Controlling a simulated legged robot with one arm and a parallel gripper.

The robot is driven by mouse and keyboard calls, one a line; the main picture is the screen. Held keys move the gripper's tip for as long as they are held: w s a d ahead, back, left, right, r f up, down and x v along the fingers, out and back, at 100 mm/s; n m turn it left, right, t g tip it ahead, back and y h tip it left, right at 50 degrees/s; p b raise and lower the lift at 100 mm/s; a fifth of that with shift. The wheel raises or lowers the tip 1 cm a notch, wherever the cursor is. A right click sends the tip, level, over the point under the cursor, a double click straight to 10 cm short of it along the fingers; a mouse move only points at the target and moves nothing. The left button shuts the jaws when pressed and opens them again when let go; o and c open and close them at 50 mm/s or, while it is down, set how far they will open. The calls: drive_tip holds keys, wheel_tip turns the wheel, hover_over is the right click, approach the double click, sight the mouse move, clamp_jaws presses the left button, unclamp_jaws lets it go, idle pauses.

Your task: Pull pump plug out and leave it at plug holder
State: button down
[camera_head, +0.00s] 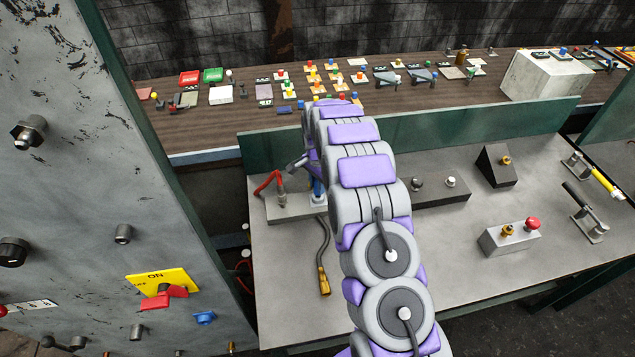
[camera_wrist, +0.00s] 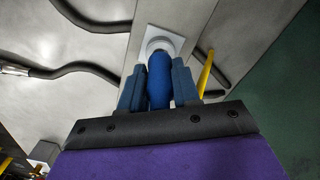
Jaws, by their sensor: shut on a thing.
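In the wrist view my gripper (camera_wrist: 158,84) is shut on a blue plug (camera_wrist: 159,70), one finger on each side of it. The far end of the plug meets a white round collar on a square white plate (camera_wrist: 163,41); I cannot tell how deep it sits. In the head view the blue plug (camera_head: 318,188) shows only partly beside my arm, which hides most of my gripper. It stands over the grey block (camera_head: 296,207) on the table. I cannot tell which part is the plug holder.
A red cable with a metal connector (camera_head: 281,197) stands left of the plug. A tall grey panel (camera_head: 75,150) is at left.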

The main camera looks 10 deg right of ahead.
drive_tip(key=shift+f, duration=0.95)
drive_tip(key=c, duration=0.7)
unclamp_jaws()
drive_tip(key=shift+c, duration=0.2)
drive_tip(key=shift+o, duration=0.3)
drive_tip(key=shift+o, duration=1.2)
drive_tip(key=shift+r, duration=0.1)
drive_tip(key=shift+r+p, duration=0.75)
drive_tip(key=shift+r, duration=2.65)
